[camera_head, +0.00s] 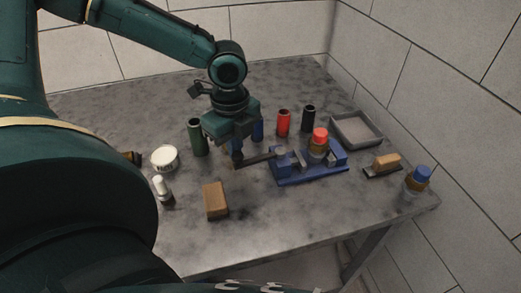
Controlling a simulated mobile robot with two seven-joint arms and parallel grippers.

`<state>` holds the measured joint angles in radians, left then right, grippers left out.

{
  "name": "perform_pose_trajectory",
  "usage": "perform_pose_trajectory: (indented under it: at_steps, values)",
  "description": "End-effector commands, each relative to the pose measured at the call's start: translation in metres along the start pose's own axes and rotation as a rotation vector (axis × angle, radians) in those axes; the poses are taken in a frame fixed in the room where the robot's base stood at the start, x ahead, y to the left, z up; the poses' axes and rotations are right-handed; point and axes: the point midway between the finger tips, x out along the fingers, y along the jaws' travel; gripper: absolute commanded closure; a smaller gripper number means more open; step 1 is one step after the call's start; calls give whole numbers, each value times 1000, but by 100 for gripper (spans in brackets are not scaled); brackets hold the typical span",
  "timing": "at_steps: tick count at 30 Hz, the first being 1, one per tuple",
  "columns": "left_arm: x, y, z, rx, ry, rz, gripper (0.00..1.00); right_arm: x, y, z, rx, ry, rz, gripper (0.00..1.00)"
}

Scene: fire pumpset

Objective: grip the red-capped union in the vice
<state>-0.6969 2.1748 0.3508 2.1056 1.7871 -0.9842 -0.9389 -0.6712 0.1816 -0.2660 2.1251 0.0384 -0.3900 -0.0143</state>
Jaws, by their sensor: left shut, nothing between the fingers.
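The red-capped union (319,139), with a brass-coloured body below its cap, stands upright in the blue vice (312,175) on the grey table. Its lower part is hidden by the vice, and I cannot tell whether the jaws press on it. The vice's dark handle bar (258,159) sticks out to the left. My left gripper (237,160) points down at the left end of this bar. It is shut and empty, and I cannot tell whether it touches the bar. My right gripper is not in view.
Green (197,137), red (283,122) and black (308,118) cylinders stand behind. A grey tray (376,143), a brush (385,162) and a blue-capped fitting (418,180) are right. A brown block (215,200), white-topped tin (164,158) and small bottle (162,190) are left. The front table is clear.

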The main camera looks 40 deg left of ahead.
Motion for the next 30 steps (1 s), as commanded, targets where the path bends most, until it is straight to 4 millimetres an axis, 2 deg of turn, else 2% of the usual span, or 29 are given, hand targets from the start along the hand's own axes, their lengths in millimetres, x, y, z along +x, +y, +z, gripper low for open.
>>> perform_pose_trajectory:
  at_steps: [30]
  values:
    - [0,3,-6,0,0,-1,100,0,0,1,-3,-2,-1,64]
